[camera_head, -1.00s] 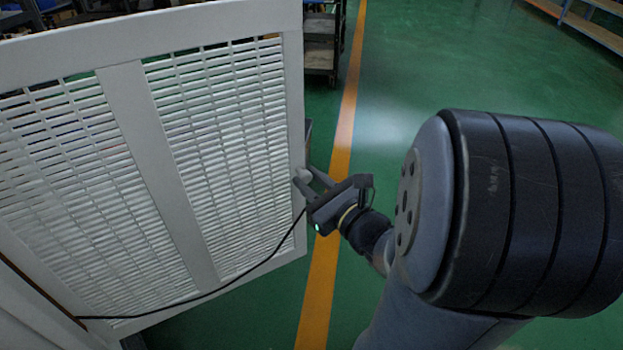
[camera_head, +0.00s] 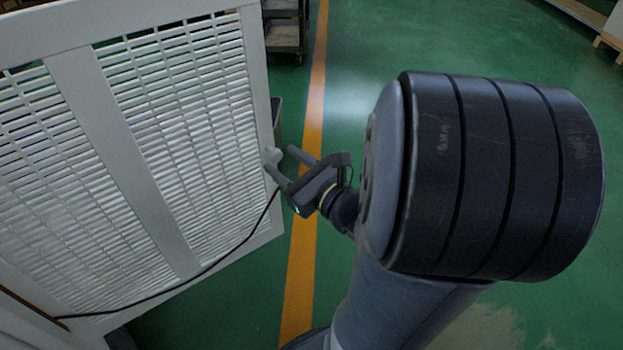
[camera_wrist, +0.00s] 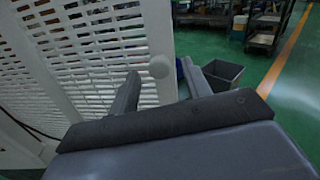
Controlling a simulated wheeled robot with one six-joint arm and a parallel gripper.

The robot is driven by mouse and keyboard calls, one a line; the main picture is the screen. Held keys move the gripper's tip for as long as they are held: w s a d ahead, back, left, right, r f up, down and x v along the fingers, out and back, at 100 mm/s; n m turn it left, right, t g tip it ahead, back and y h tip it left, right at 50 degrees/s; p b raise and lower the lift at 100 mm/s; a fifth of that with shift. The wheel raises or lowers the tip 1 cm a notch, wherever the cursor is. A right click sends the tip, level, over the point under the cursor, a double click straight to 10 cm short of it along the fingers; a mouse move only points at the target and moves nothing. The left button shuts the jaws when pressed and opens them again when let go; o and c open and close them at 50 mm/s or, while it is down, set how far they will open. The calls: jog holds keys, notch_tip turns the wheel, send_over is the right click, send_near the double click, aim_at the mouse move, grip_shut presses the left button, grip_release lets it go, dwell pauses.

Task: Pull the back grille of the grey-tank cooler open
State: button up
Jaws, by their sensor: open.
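The back grille (camera_head: 155,188) is a white slatted panel on the left of the head view, swung out at an angle from the white cooler body (camera_head: 30,318) at lower left. A pale round knob (camera_head: 272,156) sits on its free right edge. My gripper (camera_head: 283,162) is open at the knob, with one finger close to the panel edge and the other to the right of it. In the wrist view the knob (camera_wrist: 159,67) shows beyond and between the two spread fingers (camera_wrist: 160,88). I cannot tell whether a finger touches it. The grey tank is not in view.
A black cable runs across the grille's lower part. A grey bin (camera_wrist: 223,74) stands on the green floor behind the grille. A dark cart (camera_head: 284,28) stands at the back. The floor right of the orange line (camera_head: 308,120) is largely clear.

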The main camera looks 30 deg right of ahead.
jog(key=p+v, duration=0.1)
jog(key=v, duration=0.8)
jog(key=shift+a, duration=0.1)
dwell(0.8)
jog(key=shift+b+x, duration=0.6)
jog(key=shift+x, duration=4.4)
